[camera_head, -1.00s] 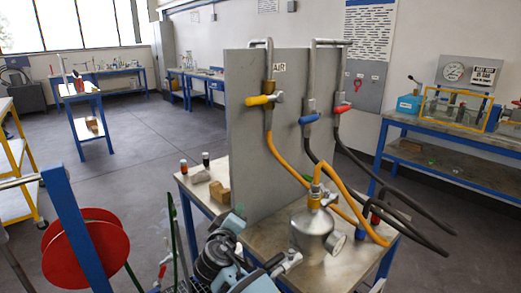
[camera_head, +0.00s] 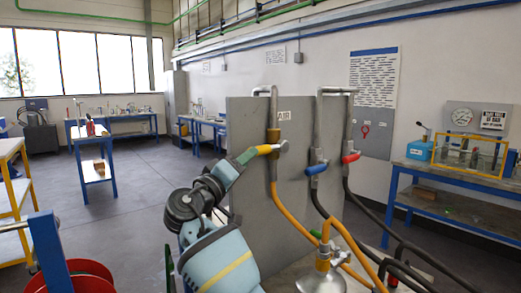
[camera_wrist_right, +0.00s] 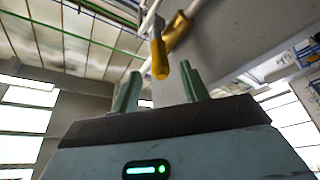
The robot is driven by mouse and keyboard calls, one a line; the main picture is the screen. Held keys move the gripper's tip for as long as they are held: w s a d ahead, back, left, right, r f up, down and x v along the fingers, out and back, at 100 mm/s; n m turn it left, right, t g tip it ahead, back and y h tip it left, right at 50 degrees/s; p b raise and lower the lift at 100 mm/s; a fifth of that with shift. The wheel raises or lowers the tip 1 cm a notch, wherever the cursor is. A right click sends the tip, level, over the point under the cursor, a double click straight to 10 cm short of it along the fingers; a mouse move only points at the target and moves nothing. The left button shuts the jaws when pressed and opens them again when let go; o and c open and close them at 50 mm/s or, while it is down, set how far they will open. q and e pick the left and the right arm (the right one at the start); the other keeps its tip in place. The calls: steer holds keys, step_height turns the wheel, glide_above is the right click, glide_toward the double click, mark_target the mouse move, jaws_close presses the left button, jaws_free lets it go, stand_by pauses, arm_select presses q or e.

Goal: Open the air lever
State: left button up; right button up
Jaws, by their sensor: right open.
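The yellow air lever (camera_head: 264,149) is on the pipe under the AIR label (camera_head: 284,115), on the grey upright panel (camera_head: 252,108). It points left, across the pipe. My right gripper (camera_head: 246,156) is at the lever's left end, with its green fingers open. In the right wrist view the yellow lever (camera_wrist_right: 158,52) hangs between the two open fingers (camera_wrist_right: 160,74), with space on both sides. I cannot tell whether a finger touches it. My left gripper is not in view.
A blue lever (camera_head: 316,168) and a red lever (camera_head: 350,158) are on pipes to the right. Orange and black hoses (camera_head: 298,228) hang below, and a metal vessel (camera_head: 322,279) stands in front of the panel. Open floor (camera_head: 120,215) is to the left.

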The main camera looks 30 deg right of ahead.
mark_target(260, 149)
steer(key=p+x, duration=0.1)
steer(key=x, duration=0.5)
steer(key=shift+r, duration=0.1)
steer(key=shift+w+d, duration=0.25)
steer(key=shift+d, duration=0.2)
jaws_close()
